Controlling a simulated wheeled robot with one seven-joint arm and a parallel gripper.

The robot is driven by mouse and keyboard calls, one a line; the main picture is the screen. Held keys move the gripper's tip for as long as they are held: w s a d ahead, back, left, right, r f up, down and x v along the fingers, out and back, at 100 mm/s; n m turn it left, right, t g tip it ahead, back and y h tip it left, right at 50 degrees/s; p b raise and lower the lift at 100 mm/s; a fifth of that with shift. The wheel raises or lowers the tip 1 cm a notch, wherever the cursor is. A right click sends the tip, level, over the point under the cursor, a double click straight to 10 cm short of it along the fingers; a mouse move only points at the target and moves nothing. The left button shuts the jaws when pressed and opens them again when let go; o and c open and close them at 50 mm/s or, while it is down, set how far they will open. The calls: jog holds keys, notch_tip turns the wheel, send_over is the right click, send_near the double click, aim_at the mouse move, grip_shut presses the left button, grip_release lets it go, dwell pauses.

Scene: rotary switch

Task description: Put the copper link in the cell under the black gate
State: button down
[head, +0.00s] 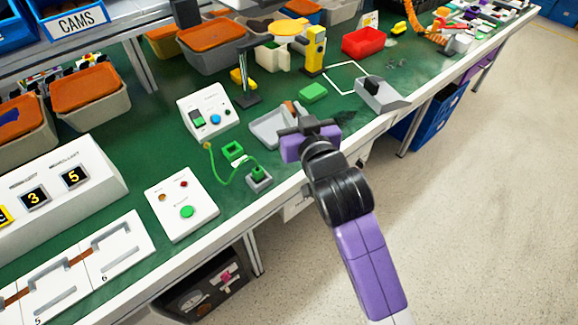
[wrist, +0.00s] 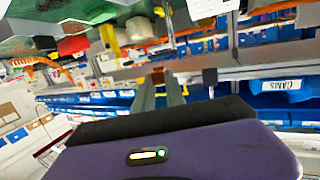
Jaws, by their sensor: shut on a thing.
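My gripper (head: 297,109) reaches over the front edge of the green bench. It is shut on the copper link (head: 289,106), a small brown piece at the fingertips. In the wrist view the copper link (wrist: 158,77) shows between the fingers. A shallow grey tray (head: 262,139) lies just left of and below the gripper; I cannot tell the height between them. Right of the gripper stands a grey sloped fixture (head: 392,103) with a black block (head: 372,86) on it, possibly the black gate. Any cell beneath it is hidden.
A white box with a blue knob (head: 214,119) stands left of the tray. A green block (head: 313,92), a yellow post (head: 315,50) and a red bin (head: 363,42) stand behind. A green cord joins a green frame (head: 233,151) and a grey socket (head: 259,181).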

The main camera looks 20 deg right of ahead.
jog(key=b, duration=0.2)
send_over(292, 176)
jog(key=f, duration=1.5)
jog(key=shift+w+d+f, duration=0.15)
jog(key=shift+w+f, duration=0.2)
jog(key=shift+w, duration=0.05)
jog(key=shift+f+b, duration=0.5)
jog(key=shift+f, duration=1.45)
jog(key=shift+f+b, duration=0.25)
jog(key=shift+b, duration=0.05)
jog(key=c, duration=1.4)
grip_release()
jog(key=shift+r, duration=0.1)
jog(key=shift+p, duration=0.3)
jog(key=shift+s, duration=0.35)
jog(key=shift+s+a+r, duration=0.15)
jog(key=shift+s+r, duration=0.05)
jog(key=shift+s, duration=0.95)
jog(key=shift+s+a+r, duration=0.1)
jog(key=shift+s+r, duration=0.1)
jog(key=shift+s, duration=1)
jog(key=shift+s+a+r, duration=0.15)
jog(key=shift+s+r, duration=0.05)
jog(key=shift+s, duration=0.95)
